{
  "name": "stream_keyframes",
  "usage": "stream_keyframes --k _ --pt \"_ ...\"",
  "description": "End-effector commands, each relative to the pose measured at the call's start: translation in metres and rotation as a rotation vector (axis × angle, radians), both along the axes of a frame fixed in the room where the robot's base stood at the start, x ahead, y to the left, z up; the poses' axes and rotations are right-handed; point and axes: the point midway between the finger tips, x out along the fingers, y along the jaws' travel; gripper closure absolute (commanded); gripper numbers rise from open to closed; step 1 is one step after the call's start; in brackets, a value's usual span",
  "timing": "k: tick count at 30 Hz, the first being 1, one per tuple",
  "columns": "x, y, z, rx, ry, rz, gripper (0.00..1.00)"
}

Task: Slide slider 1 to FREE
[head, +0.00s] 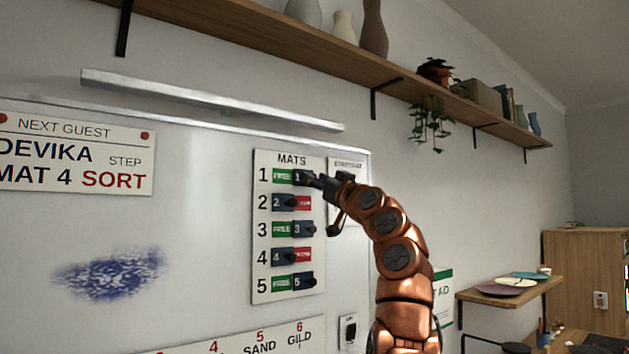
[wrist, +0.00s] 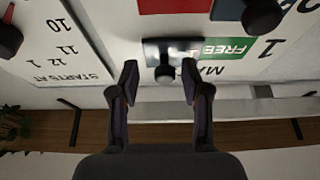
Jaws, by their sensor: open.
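Slider 1 (head: 299,177) is a dark tile in the top row of the white MATS board (head: 262,240). It sits at the right end of its row, with the green FREE label (head: 281,176) showing to its left. The wrist view is upside down and shows slider 1 (wrist: 182,46) with its black knob (wrist: 165,73) and the green FREE label (wrist: 228,49) uncovered. My gripper (head: 318,183) is at the slider's right side in the head view. In the wrist view my gripper (wrist: 158,82) is open, its two fingers on either side of the knob, with gaps visible.
Below are slider 2 (head: 283,202), left with red showing, slider 3 (head: 303,229), right with green, slider 4 (head: 283,257), left with red, and slider 5 (head: 303,282), right with green. A metal rail (head: 210,99) and wooden shelf (head: 320,50) run above.

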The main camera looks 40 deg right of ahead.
Motion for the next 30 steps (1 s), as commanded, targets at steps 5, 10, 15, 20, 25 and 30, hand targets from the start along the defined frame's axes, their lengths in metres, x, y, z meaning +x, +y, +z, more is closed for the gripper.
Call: stream_keyframes --k 5,10,15,20,25,30 --pt "-0.001 0.000 0.000 0.000 -0.001 0.002 0.53" --pt "-0.006 0.000 -0.001 0.000 -0.005 0.005 0.53" --pt "-0.014 -0.001 -0.004 0.000 -0.005 0.004 0.53" --pt "-0.021 0.001 -0.008 -0.001 -0.003 0.003 0.53" --pt "-0.032 -0.001 -0.013 0.001 -0.003 0.001 0.53" --pt "-0.046 0.000 -0.018 -0.004 -0.003 -0.002 0.53"
